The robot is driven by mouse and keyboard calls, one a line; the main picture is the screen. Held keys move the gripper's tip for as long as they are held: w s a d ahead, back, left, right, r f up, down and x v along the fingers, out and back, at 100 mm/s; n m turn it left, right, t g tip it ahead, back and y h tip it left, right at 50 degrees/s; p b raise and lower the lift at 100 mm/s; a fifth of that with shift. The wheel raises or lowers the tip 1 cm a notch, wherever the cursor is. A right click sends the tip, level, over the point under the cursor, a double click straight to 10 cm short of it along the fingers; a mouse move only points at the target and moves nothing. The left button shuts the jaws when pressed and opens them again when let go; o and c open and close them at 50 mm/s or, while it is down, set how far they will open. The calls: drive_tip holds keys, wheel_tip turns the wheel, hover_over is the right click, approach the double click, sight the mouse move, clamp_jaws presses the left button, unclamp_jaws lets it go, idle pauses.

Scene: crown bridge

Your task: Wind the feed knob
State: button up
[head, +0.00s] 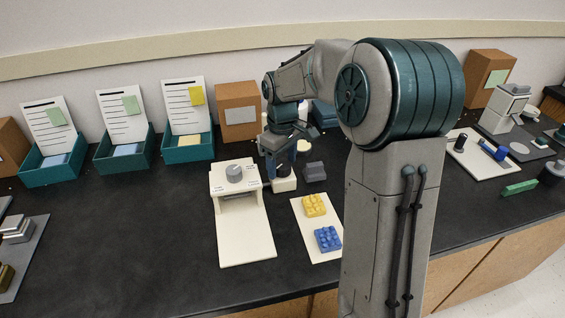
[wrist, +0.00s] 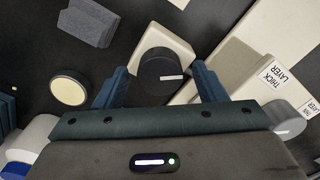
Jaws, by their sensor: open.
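A black round knob with a pale pointer line (wrist: 162,72) sits on a small cream block (wrist: 150,38); I take it to be the feed knob. In the head view the block (head: 284,185) stands just right of the white machine (head: 240,215), and my arm partly hides the knob. My gripper (wrist: 159,78) is open, with one finger on each side of the black knob. I cannot tell whether the fingers touch it. A grey knob (head: 234,172) on top of the machine also shows in the wrist view (wrist: 288,118), near a "THICK LAYER" label (wrist: 272,76).
A dark grey block (head: 315,171) stands right of the cream block. A white board (head: 309,226) holds yellow (head: 314,205) and blue (head: 328,238) bricks in front. Teal bins with cards (head: 186,150) line the back.

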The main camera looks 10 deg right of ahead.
drive_tip(key=shift+f, duration=0.1)
drive_tip(key=c, duration=1)
drive_tip(key=shift+o, duration=0.2)
drive_tip(key=m+p, duration=0.1)
drive_tip(key=m, duration=0.4)
drive_tip(key=shift+m, duration=0.4)
drive_tip(key=m+p, duration=0.1)
drive_tip(key=m, duration=0.5)
drive_tip(key=shift+m, duration=0.3)
drive_tip(key=o, duration=1)
drive_tip(key=shift+c, duration=0.2)
